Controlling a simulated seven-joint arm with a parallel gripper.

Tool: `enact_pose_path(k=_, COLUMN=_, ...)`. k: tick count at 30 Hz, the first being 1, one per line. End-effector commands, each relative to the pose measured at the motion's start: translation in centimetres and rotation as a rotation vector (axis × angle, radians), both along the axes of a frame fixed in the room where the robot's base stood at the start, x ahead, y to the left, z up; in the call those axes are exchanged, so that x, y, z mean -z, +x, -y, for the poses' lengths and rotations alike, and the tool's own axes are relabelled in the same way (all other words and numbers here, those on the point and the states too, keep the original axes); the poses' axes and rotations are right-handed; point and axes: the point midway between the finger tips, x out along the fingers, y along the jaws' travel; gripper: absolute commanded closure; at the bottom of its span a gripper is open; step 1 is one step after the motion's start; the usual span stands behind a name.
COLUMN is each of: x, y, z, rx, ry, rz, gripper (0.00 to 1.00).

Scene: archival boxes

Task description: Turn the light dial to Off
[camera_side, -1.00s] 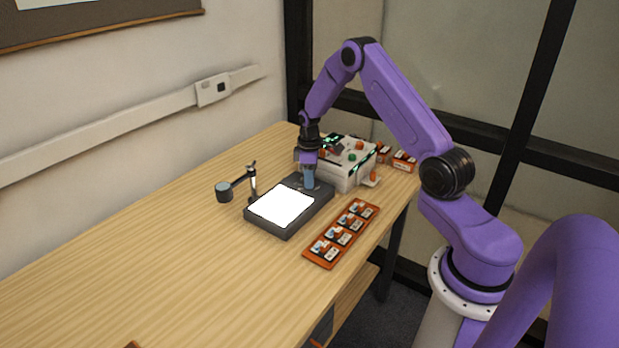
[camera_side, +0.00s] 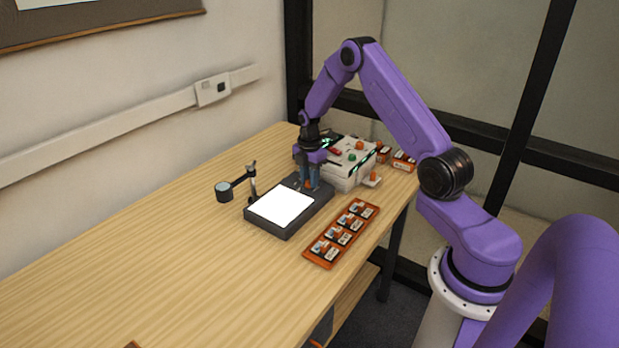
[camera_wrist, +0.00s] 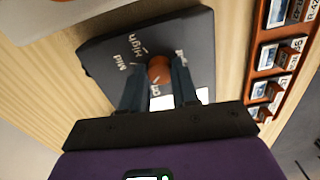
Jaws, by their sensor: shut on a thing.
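The dark light box (camera_side: 271,228) lies on the table with its white panel (camera_side: 281,206) brightly lit. The dial (camera_wrist: 159,68), an orange-brown knob, is on the box's dark end strip. My gripper (camera_side: 309,186) points down over that strip. In the wrist view my gripper (camera_wrist: 158,76) has one finger on each side of the knob and is shut on it. "Mid" and "High" labels are readable beside the dial. Other labels are partly hidden by the fingers, so I cannot tell the dial's exact setting.
A white device (camera_side: 349,165) with coloured knobs stands close behind the box. An orange tray of slides (camera_side: 341,234) lies to the right; it also shows in the wrist view (camera_wrist: 255,75). A small jointed stand with a lens (camera_side: 224,191) is on the left.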

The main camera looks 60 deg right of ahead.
Motion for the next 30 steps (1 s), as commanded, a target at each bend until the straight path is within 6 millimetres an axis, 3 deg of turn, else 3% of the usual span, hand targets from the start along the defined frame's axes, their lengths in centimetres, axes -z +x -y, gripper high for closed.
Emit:
enact_pose_path(k=15, x=0.04, y=-0.03, z=-0.04, rx=-0.385, ry=0.001, rz=-0.001, gripper=1.0)
enact_pose_path(k=30, x=0.04, y=-0.02, z=-0.04, rx=-0.482, ry=0.001, rz=-0.001, gripper=1.0)
